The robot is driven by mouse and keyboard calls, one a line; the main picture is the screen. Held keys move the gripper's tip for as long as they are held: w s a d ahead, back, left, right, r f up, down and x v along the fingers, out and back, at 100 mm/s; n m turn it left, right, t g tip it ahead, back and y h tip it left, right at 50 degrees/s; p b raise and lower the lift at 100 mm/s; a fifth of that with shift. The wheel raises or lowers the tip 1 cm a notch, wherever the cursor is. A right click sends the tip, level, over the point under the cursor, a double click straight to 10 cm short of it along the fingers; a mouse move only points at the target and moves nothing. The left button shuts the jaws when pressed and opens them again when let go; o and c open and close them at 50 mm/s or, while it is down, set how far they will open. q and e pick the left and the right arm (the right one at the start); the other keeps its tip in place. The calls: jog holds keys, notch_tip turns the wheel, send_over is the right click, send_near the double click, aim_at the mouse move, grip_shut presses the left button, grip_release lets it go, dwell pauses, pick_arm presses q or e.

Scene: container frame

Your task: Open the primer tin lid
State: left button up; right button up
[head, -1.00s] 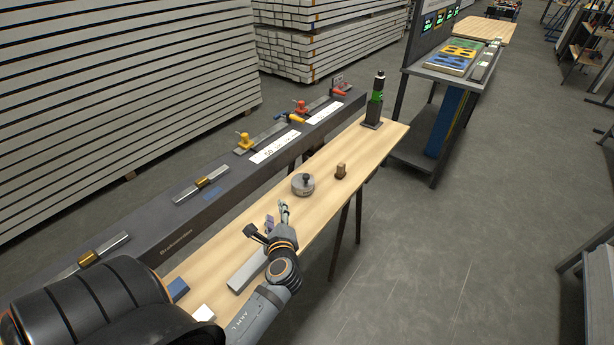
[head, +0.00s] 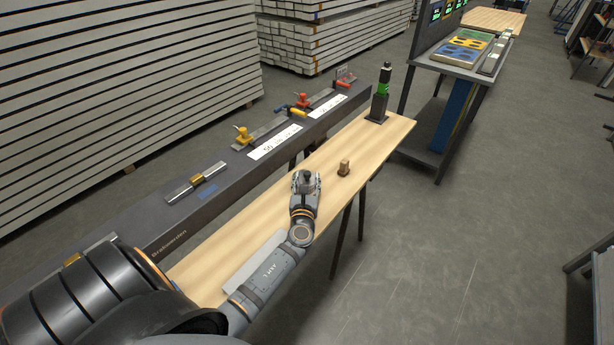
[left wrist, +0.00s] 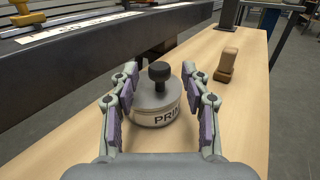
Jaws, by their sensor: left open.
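The primer tin (left wrist: 156,114) is a round grey tin with a pale label band reading "PRIN", standing upright on the wooden bench. Its grey lid (left wrist: 155,94) is on and carries a dark round knob (left wrist: 159,72). My left gripper (left wrist: 160,98) is open, its two padded fingers on either side of the tin, with visible gaps to the lid and knob. In the head view my left gripper (head: 306,182) hides most of the tin. My right gripper is not in view.
A small brown wooden block (head: 344,168) stands just beyond the tin. A black and green bottle-like tool (head: 380,95) stands at the bench's far end. A dark rail (head: 215,190) with clamps runs along the bench's left side. The wooden bench (head: 335,195) is clear beside the block.

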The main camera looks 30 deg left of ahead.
pick_arm(q)
jog(key=shift+w+a, duration=0.3)
jog(key=shift+w, duration=0.25)
grip_shut()
